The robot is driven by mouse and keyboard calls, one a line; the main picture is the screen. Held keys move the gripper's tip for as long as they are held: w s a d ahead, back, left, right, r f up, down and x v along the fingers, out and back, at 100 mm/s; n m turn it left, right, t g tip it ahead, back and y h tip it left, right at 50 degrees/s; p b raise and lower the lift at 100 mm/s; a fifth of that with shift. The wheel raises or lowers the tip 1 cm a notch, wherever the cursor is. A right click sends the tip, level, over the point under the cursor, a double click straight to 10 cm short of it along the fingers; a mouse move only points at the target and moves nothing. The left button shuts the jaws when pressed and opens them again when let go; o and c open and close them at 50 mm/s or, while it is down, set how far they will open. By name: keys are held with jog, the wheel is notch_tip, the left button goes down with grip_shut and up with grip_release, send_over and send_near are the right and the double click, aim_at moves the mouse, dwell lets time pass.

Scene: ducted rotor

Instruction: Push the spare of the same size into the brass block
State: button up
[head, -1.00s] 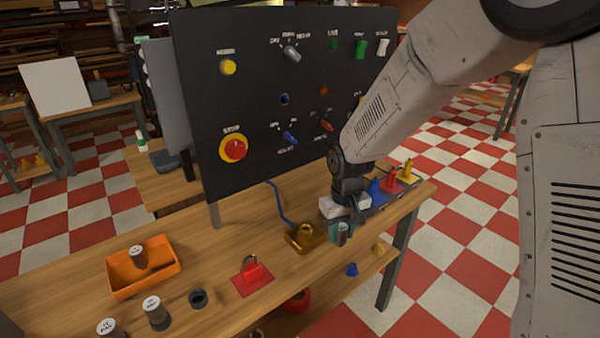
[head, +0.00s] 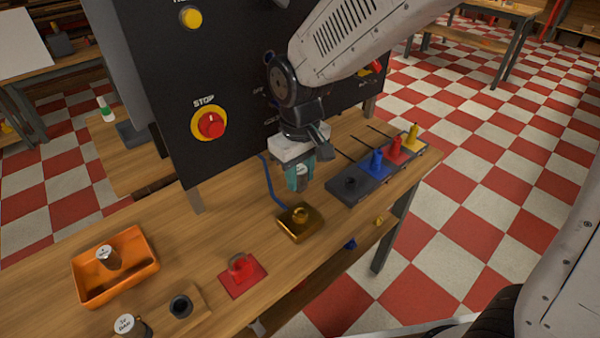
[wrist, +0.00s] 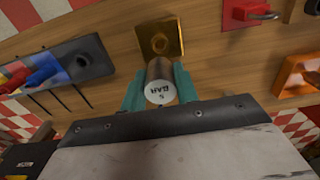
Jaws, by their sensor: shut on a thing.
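My gripper (head: 299,176) has teal fingers shut on a metallic cartridge with a white cap (wrist: 161,92). In the wrist view the cap reads "5 BAR". The brass block (head: 310,234) sits on the bench, with a round raised socket in its middle. In the head view the cartridge is held above the block, apart from it. The block also shows in the wrist view (wrist: 173,28), just beyond the cartridge, whose far end partly overlaps the block's near edge there. I cannot tell how well the cartridge lines up with the socket.
An orange tray (head: 86,297) holds one capped cartridge (head: 108,257). Another capped cartridge (head: 128,326) stands near a dark ring (head: 181,306). A red padlock-like piece (head: 242,270) is left of the block. A dark rail with coloured plugs (head: 350,190) is right. The black panel (head: 160,60) rises behind.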

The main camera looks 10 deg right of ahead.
jog(key=shift+f, duration=2.75)
jog(key=shift+d+f, duration=0.1)
jog(key=shift+f, duration=0.1)
jog(key=shift+f, duration=1.15)
jog(key=o, duration=1.1)
jog(key=shift+c, duration=0.2)
jog(key=shift+r, duration=0.15)
notch_tip(320, 180, up, 8)
jog(key=shift+f, duration=0.2)
jog(key=s+d+r+m, duration=0.3)
jog(key=s+d+r, duration=0.3)
jog(key=s+d, duration=0.3)
jog(key=s+d+r+m+t, duration=0.1)
jog(key=s+d+r+m, duration=0.2)
jog(key=s+d+r, duration=0.3)
jog(key=s+d, duration=0.4)
jog(key=d, duration=0.1)
jog(key=shift+s+d+r+m, duration=0.2)
jog(key=shift+d+r+m, duration=0.15)
jog(key=shift+r+m, duration=0.05)
